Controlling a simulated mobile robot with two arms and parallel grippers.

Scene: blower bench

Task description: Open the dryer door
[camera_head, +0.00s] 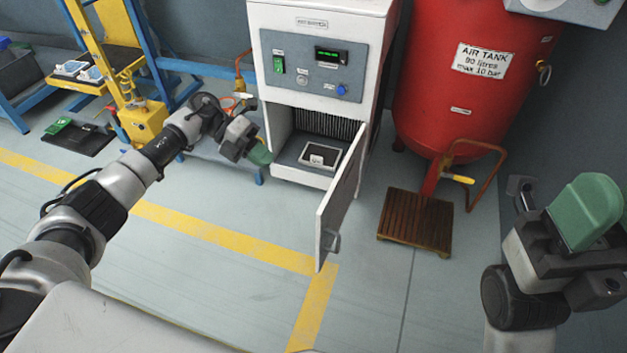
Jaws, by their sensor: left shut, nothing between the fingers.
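The white air dryer (325,22) stands at the top middle, with a dark control panel. Its door (337,200) is swung wide open, hinged on the right, and sticks out toward me. A grey handle (331,241) sits near the door's free edge. The compartment behind is exposed and holds a light tray-like item (320,156). My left gripper (262,155) is shut and empty at the left of the opening, apart from the door; its green fingertips are small in view. My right gripper (588,212) is at the right, away from the dryer; its finger gap is hidden.
A red air tank (460,105) stands right of the dryer, with a pipe and yellow-handled valve (459,179). A wooden slatted platform (416,222) lies on the floor before it. A blue frame and yellow stand (143,122) are at left. The floor in front is clear.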

